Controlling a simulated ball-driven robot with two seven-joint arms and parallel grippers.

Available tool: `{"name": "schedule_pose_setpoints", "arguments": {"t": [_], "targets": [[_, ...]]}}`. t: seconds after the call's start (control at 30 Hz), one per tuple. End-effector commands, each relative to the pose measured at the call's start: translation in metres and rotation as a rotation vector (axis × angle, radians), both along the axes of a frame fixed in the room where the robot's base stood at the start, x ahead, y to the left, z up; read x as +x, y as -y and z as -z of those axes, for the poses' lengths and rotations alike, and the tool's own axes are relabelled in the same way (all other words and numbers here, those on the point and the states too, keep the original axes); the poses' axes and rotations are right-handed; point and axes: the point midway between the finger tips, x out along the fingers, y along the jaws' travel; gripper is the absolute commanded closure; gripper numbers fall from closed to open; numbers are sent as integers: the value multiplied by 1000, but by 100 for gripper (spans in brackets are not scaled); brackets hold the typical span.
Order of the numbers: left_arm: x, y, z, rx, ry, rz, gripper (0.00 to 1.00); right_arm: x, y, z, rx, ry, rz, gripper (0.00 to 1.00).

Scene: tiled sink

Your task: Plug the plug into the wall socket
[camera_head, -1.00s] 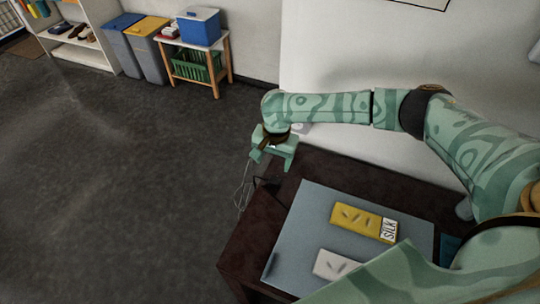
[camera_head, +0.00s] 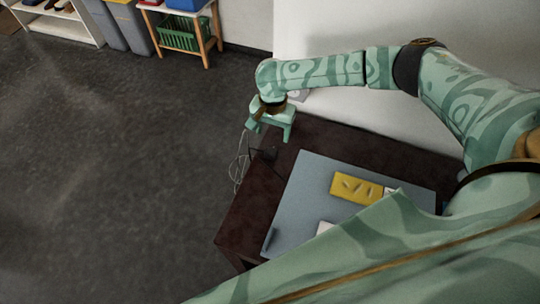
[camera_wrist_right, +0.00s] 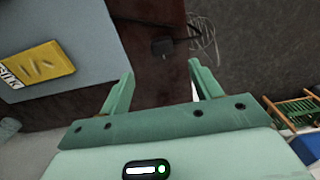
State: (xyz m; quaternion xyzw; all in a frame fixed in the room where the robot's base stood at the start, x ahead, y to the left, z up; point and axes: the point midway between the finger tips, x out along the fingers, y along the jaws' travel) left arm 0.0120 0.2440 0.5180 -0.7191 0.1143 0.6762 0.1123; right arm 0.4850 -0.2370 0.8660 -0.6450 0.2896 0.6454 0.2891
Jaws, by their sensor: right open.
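The black plug (camera_wrist_right: 162,47) lies on the dark brown table near its edge; it also shows small and dark in the head view (camera_head: 269,153). A thin cord (camera_wrist_right: 205,40) loops from it over the table edge. My right gripper (camera_head: 268,134) is open and empty above the table's back left corner. In the right wrist view the plug is ahead of the open fingers (camera_wrist_right: 160,72), roughly between them and apart from them. A pale plate (camera_head: 299,95) on the wall, possibly the socket, is partly hidden behind my right wrist. My left gripper is out of view.
The dark table (camera_head: 240,220) carries a grey mat (camera_head: 310,185) with a yellow packet (camera_head: 352,188). The white wall (camera_head: 330,120) stands behind the table. Open floor lies left; bins (camera_head: 130,28) and a small rack (camera_head: 182,35) are far back.

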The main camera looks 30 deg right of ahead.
Motion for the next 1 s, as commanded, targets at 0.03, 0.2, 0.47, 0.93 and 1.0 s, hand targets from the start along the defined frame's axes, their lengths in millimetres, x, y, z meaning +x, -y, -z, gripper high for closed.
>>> {"name": "schedule_pose_setpoints", "arguments": {"t": [0.03,0.2,0.47,0.93,1.0], "targets": [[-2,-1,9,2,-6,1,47,-1,0,17,-1,-4,-1,36],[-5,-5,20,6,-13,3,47,0,0,40,-1,-2,0,36],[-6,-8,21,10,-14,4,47,0,0,45,-1,1,-1,36],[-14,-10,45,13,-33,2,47,3,-3,80,-1,-3,-2,36],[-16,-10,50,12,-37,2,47,3,-3,91,-1,-3,0,36]]}}
